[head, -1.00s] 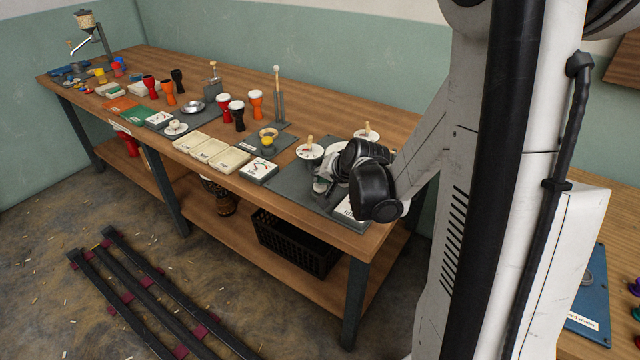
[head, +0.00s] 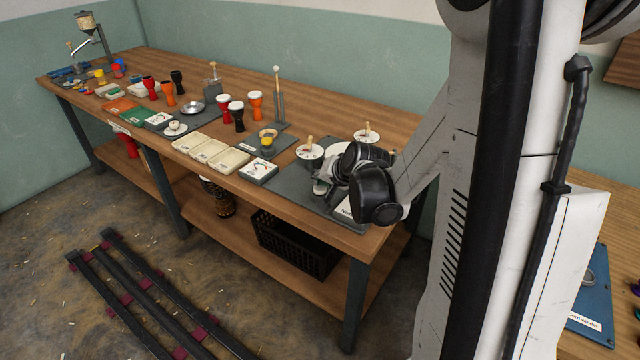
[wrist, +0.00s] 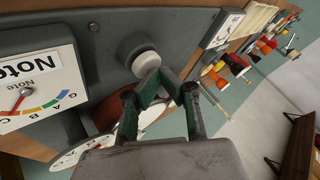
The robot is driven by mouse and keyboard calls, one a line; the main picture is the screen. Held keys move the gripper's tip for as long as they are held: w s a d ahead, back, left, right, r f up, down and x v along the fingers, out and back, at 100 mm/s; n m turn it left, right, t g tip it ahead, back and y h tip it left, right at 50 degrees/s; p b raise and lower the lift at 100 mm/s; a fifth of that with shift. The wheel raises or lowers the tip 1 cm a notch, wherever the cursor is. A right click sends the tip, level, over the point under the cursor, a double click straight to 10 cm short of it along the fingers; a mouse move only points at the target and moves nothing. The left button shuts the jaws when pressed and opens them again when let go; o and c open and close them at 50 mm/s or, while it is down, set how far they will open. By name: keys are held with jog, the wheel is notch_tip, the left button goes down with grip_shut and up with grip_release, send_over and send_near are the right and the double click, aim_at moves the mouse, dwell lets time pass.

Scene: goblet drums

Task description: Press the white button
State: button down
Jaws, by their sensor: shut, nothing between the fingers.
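The white button (wrist: 147,64) is a round white cap in a dark collar on a dark grey panel (wrist: 110,20) in the wrist view. My gripper (wrist: 168,82) is shut and empty. Its green-grey fingertips are right beside the button's lower right edge in the picture. I cannot tell whether they touch it. In the head view my gripper (head: 323,187) is low over the grey panel at the near right end of the bench, and my wrist hides much of this area.
A dial sign (wrist: 35,88) marked "Note" stands beside the button. A white sign (head: 261,170), pale trays (head: 208,151) and several coloured goblet drums (head: 238,117) lie further left along the bench.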

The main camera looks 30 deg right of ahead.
jog(key=shift+r, duration=0.1)
jog(key=shift+r+p, duration=1)
jog(key=shift+r, duration=0.3)
notch_tip(320, 180, up, 5)
jog(key=p, duration=0.3)
dwell(0.7)
